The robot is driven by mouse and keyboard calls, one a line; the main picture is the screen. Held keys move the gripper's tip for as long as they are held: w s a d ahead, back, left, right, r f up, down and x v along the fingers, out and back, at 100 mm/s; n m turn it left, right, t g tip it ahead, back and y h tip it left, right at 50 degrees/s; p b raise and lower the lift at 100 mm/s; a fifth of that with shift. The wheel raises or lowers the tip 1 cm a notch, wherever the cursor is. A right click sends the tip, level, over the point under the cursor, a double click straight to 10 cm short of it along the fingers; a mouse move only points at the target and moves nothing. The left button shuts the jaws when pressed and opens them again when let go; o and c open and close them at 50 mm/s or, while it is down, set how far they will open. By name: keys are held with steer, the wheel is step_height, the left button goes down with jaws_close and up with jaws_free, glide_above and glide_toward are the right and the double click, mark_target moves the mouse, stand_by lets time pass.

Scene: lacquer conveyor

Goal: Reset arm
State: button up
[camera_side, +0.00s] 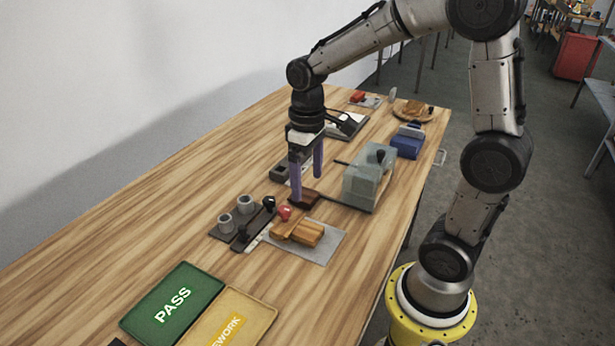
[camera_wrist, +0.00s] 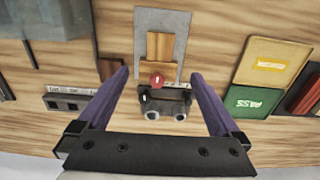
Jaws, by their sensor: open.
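My gripper (camera_side: 306,188) is open, its two purple fingers pointing down over the middle of the wooden table. Nothing shows between the fingers. In the wrist view my gripper (camera_wrist: 159,72) has its fingers apart, with a red knob (camera_wrist: 157,80) and a dark fixture (camera_wrist: 172,95) visible below between them. In the side view a dark red block (camera_side: 305,199) lies close to the fingertips; I cannot tell whether they touch it.
Wooden pieces (camera_side: 298,232) lie on a grey plate (camera_side: 322,246). A grey-green machine (camera_side: 366,180) and a blue box (camera_side: 406,146) stand right. The green PASS tray (camera_side: 208,283) and yellow REWORK tray (camera_side: 262,308) lie in front.

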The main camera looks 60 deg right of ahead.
steer(key=shift+a, duration=0.1)
steer(key=s+a+r+t, duration=0.3)
steer(key=s+r, duration=0.1)
steer(key=r, duration=0.3)
steer(key=s+a+t, duration=0.2)
steer(key=s, duration=0.7)
steer(key=shift+s+a+t, duration=0.15)
steer(key=shift+s+t, duration=0.15)
steer(key=shift+s, duration=0.05)
stand_by(0.6)
